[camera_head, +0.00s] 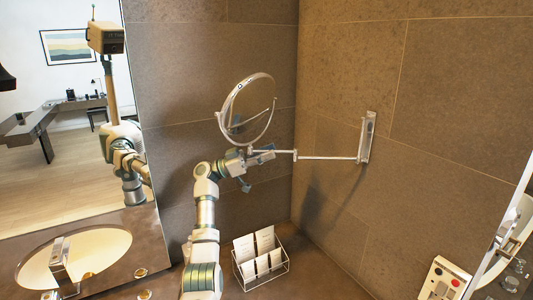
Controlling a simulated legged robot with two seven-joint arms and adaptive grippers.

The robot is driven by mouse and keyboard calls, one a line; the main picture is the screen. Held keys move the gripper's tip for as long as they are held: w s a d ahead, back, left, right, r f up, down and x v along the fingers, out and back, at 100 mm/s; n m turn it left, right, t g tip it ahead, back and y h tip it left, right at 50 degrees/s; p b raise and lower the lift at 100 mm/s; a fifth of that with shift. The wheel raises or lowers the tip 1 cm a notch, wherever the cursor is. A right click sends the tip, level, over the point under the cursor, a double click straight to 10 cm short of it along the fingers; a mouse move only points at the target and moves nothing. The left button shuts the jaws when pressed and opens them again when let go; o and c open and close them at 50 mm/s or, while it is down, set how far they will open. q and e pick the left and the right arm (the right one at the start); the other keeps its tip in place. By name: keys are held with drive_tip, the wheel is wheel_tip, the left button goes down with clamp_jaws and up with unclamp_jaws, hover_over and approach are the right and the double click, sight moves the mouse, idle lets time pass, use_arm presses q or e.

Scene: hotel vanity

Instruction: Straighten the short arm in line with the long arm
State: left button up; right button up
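A round chrome mirror (273,117) hangs on a folding arm from a wall bracket (367,137) on the right wall. The long arm (328,157) runs left from the bracket to a joint (295,155). The short arm (284,152) continues left from that joint toward the mirror's foot; the two look nearly in line in this view, but their true angle is hard to judge. My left gripper (254,169) is below the mirror at the short arm's left end. Its fingers look spread; contact is unclear. My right gripper is out of view.
A basin (75,262) is at lower left, under a large wall mirror (60,190) showing my reflection. A box with buttons (440,280) is at lower right. Tiled walls meet behind the arm.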

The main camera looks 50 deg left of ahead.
use_arm(q)
drive_tip(key=v, duration=1.2)
drive_tip(key=shift+s+a+r, duration=0.2)
drive_tip(key=shift+a, duration=0.05)
drive_tip(key=shift+d+r, duration=0.1)
drive_tip(key=shift+d, duration=0.2)
drive_tip(key=shift+a, duration=0.1)
